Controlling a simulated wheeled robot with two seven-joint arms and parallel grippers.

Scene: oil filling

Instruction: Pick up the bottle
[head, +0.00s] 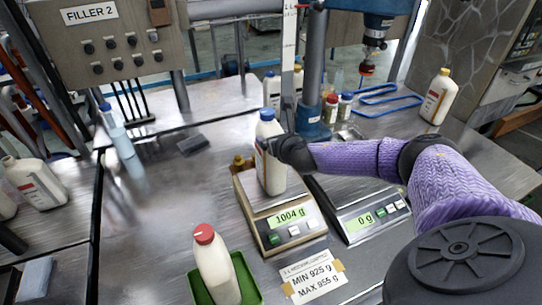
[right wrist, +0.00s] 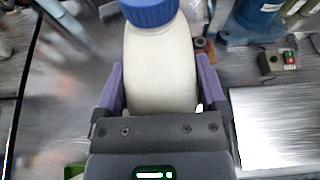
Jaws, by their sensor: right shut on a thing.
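A white bottle with a blue cap (head: 270,165) stands upright on the left scale (head: 297,236), whose display reads 1004 g. My right gripper (head: 272,146) is at the bottle's upper part, with its arm coming in from the right. In the right wrist view the bottle (right wrist: 160,65) sits between the two purple fingers of the gripper (right wrist: 162,90), which are shut on its sides. The bottle's base appears to rest on the scale plate. My left gripper is not in view.
A second scale (head: 365,222) reading 0 g is empty to the right. A red-capped bottle (head: 215,265) stands in a green tray (head: 248,290) in front. A label card (head: 313,281) lies nearby. A blue drill-like press (head: 312,125) and small bottles stand behind.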

